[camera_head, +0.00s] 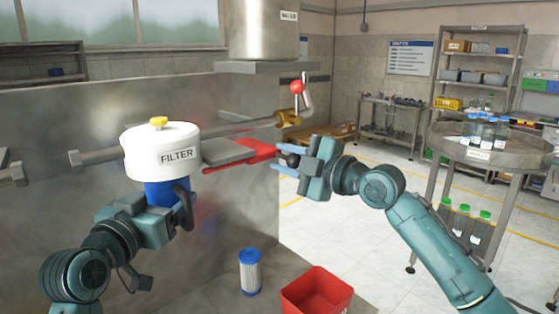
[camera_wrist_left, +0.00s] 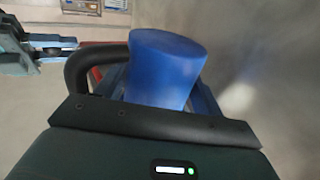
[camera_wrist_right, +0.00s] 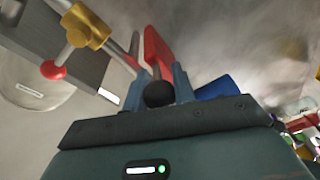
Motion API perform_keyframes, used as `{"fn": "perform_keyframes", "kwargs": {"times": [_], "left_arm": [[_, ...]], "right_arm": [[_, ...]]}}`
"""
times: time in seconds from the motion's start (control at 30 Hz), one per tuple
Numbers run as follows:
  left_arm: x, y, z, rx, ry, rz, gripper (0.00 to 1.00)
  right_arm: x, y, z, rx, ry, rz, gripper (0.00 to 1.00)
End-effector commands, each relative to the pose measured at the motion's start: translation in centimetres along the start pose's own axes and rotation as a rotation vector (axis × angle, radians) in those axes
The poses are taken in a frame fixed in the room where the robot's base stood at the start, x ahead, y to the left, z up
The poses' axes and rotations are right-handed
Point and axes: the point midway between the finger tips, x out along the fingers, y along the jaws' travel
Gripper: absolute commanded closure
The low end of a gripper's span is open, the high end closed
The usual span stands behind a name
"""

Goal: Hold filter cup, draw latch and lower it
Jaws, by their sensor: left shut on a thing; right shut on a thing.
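The filter unit has a white cap labelled FILTER (camera_head: 165,150) with a yellow knob on top, mounted by a pipe at the steel wall. Below the cap is the blue filter cup (camera_head: 166,191), which fills the middle of the left wrist view (camera_wrist_left: 165,65). My left gripper (camera_head: 168,200) is shut on the cup from below. A red latch lever (camera_head: 243,158) extends right from a grey block beside the cap; it also shows in the right wrist view (camera_wrist_right: 156,50). My right gripper (camera_head: 286,160) is shut on the black ball (camera_wrist_right: 158,94) at the lever's end.
A blue-and-white cartridge (camera_head: 250,272) stands on the steel ledge beside a red bin (camera_head: 316,292). A brass valve with a red-knobbed handle (camera_head: 296,87) is above my right gripper. A round table (camera_head: 520,150) with bottles stands at right.

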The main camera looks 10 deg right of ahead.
Motion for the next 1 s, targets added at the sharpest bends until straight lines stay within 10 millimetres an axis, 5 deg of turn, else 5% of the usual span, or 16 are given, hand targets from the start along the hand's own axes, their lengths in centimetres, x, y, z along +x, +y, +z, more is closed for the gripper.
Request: {"fn": "perform_keyframes", "kwargs": {"times": [0.07, 0.1, 0.37, 0.67, 1.0], "left_arm": [[0.0, 0.0, -0.2, 0.0, 0.004, 0.0, 0.58], [0.0, 0.0, -0.2, 0.0, 0.004, 0.0, 0.58], [0.0, 0.0, -0.2, 0.0, 0.005, 0.0, 0.58], [0.0, 0.0, -0.2, 0.0, 0.004, 0.0, 0.58], [0.0, 0.0, -0.2, 0.0, 0.004, 0.0, 0.58]], "right_arm": [[-0.1, 0.3, 0.4, 0.0, -0.009, 0.006, 1.0], [-0.1, 0.3, 0.4, 0.0, -0.009, 0.006, 0.73], [-0.1, 0.2, 0.2, -0.001, -0.006, 0.005, 0.52], [-0.4, 0.2, 0.2, -0.001, -0.006, 0.004, 0.52], [-6.6, 0.1, 0.3, -0.005, -0.01, 0.001, 0.52]]}}
